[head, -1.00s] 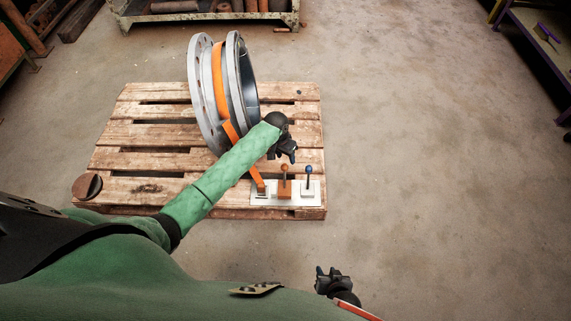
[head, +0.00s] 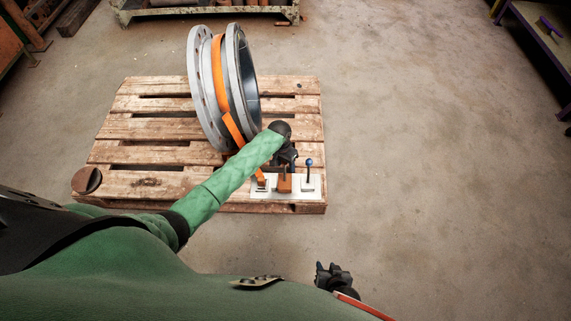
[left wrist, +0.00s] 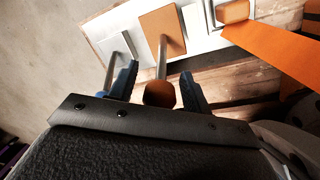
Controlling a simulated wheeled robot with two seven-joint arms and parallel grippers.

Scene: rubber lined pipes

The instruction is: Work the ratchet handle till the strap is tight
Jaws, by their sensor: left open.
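An orange strap (head: 218,75) runs around a grey flanged pipe (head: 205,95) and down to a white plate (head: 296,194) on the pallet's front edge. On the plate stands a lever with an orange-brown knob (left wrist: 160,93) on an orange block (left wrist: 162,32); in the head view my gripper covers its top. My left gripper (head: 285,162) is open over this lever. In the left wrist view the knob sits between the two blue fingers, with visible gaps. A second lever with a blue knob (head: 309,162) stands to the right. My right gripper (head: 333,277) is low, away from the plate; its jaws are unclear.
The wooden pallet (head: 150,130) carries the pipe and plate. A rusty round cap (head: 87,181) lies at its front left corner. A metal rack (head: 205,12) stands behind, and a purple-edged table (head: 540,40) at the far right. The floor to the right is clear.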

